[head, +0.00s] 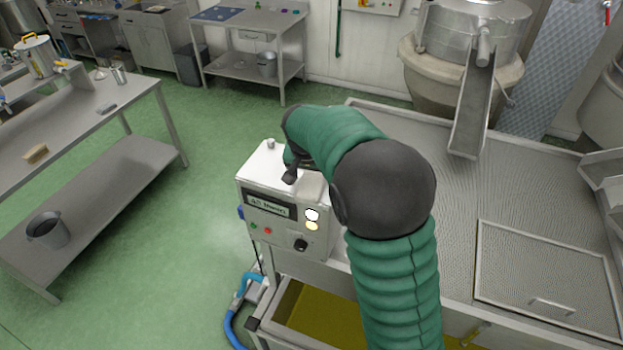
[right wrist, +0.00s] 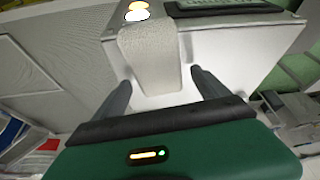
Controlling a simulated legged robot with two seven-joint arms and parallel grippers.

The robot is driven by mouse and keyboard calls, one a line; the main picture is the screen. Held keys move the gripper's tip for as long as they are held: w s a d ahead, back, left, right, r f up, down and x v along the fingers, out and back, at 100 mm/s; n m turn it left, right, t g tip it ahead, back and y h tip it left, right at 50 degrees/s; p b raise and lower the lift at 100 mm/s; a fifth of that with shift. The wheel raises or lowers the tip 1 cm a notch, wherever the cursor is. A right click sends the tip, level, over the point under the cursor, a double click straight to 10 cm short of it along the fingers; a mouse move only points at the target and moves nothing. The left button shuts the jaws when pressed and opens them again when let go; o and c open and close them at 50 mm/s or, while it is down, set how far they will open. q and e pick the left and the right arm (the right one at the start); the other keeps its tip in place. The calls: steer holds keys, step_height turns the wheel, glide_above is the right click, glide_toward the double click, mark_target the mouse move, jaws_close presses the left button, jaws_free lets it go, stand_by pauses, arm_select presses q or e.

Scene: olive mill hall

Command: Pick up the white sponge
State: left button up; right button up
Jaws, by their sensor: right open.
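The white sponge (right wrist: 151,56) shows in the right wrist view as a pale, rough-textured slab with rounded edges. It lies against the white control box (right wrist: 225,52), which also shows in the head view (head: 262,168). My right gripper (right wrist: 161,72) is open, with its two dark fingers apart and pointing toward the sponge, one to each side of it in the picture. The fingers do not visibly touch it. My left gripper is out of view.
The control box has a display, buttons and a knob on its front. It stands beside a large metal machine (head: 450,140) with a chute (head: 473,105). A steel table (head: 75,135) at left holds a brush (head: 36,153). Green floor (head: 200,230) lies open between them.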

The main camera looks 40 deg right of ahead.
mark_target(314, 175)
steer(key=shift+w+f, duration=0.15)
steer(key=c, duration=1.6)
steer(key=shift+r+b, duration=0.8)
steer(key=shift+s+b+v, duration=0.25)
steer(key=shift+b+v, duration=0.65)
steer(key=shift+v, duration=0.1)
steer(key=s+a+b, duration=0.2)
steer(key=s+a, duration=0.1)
steer(key=s, duration=0.1)
steer(key=s+a+r+b, duration=0.1)
steer(key=s+a+b, duration=0.1)
steer(key=s+a, duration=0.1)
steer(key=s+a+b, duration=0.2)
steer(key=s+a, duration=0.1)
steer(key=s, duration=0.1)
steer(key=shift+s+a+r, duration=0.3)
steer(key=shift+s+r, duration=0.05)
